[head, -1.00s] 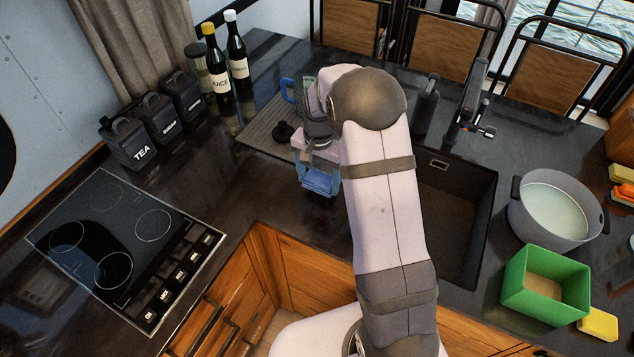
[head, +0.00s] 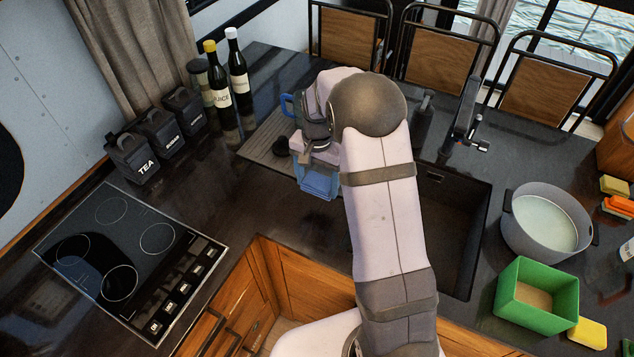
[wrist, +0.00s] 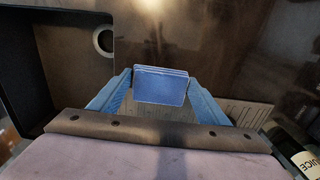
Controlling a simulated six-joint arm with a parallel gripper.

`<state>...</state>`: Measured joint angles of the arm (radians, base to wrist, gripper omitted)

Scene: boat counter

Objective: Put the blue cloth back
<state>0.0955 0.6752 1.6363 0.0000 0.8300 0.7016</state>
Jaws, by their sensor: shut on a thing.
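The blue cloth (wrist: 160,86) is a small folded pad held between the two blue fingers of my gripper (wrist: 158,97) in the wrist view. The gripper is shut on it. In the head view, my gripper (head: 318,181) with the blue cloth (head: 319,188) is over the dark counter between the stove and the sink, near the ribbed draining area. My arm hides part of the sink and counter behind it. The cloth's height above the counter is hard to tell.
The sink (head: 455,235) with its tap (head: 465,125) lies to the right. Beyond it are a grey pot (head: 545,225), a green box (head: 535,300) and a yellow sponge (head: 588,334).

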